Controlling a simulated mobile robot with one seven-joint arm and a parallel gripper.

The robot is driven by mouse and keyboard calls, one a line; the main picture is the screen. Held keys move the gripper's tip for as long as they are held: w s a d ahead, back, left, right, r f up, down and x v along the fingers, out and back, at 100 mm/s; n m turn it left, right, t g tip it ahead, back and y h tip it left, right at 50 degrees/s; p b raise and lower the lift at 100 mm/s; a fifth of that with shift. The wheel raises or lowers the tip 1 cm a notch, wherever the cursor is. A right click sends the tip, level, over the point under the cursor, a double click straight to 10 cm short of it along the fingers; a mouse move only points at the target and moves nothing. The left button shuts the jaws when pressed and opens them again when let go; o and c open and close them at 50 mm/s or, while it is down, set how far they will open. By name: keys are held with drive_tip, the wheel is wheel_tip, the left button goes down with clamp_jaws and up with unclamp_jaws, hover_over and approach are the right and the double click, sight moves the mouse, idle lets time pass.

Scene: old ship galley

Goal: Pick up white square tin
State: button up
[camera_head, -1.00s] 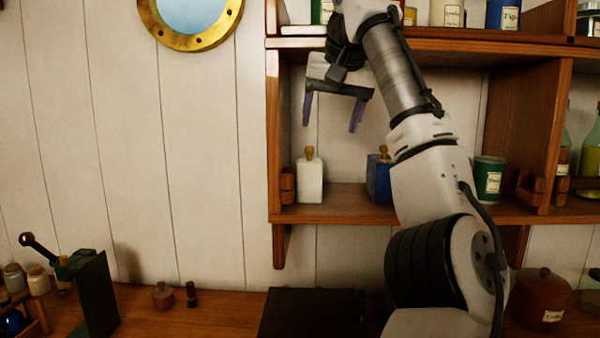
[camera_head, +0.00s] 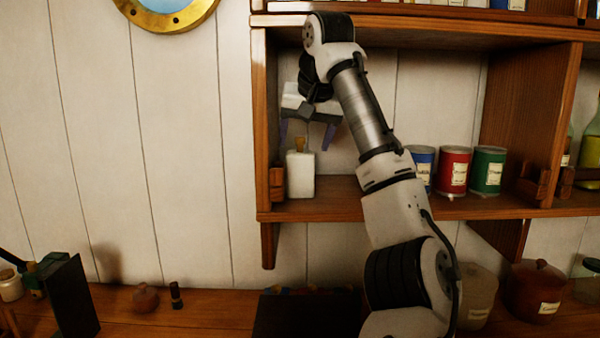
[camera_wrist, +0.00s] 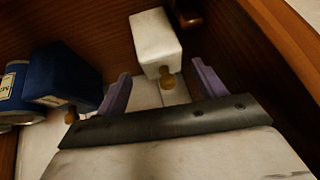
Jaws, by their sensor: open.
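The white square tin (camera_head: 300,175) stands upright on the lower wall shelf, near its left end. It has a small brown knob on top. In the wrist view the white tin (camera_wrist: 155,40) and its knob lie just beyond the fingertips, between their lines. My gripper (camera_head: 308,143) is open and empty, above and close to the tin. In the wrist view the two purple fingers (camera_wrist: 160,85) are spread apart. I cannot tell whether a finger touches the tin.
A dark blue square tin (camera_wrist: 65,78) stands beside the white one in the wrist view. Blue (camera_head: 423,163), red (camera_head: 453,170) and green (camera_head: 488,170) round tins stand further right. The shelf's left side wall (camera_head: 260,110) and a wooden bracket (camera_head: 277,183) are close to the white tin.

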sight(302, 153)
drive_tip(key=p+x, duration=0.1)
drive_tip(key=x, duration=0.3)
drive_tip(key=shift+w+f+p, duration=0.1)
drive_tip(key=shift+w+p, duration=0.05)
drive_tip(key=shift+p, duration=0.2)
drive_tip(key=shift+w+a+f, duration=0.15)
drive_tip(key=shift+w+f, duration=0.05)
drive_tip(key=shift+f, duration=0.3)
drive_tip(key=c, duration=0.9)
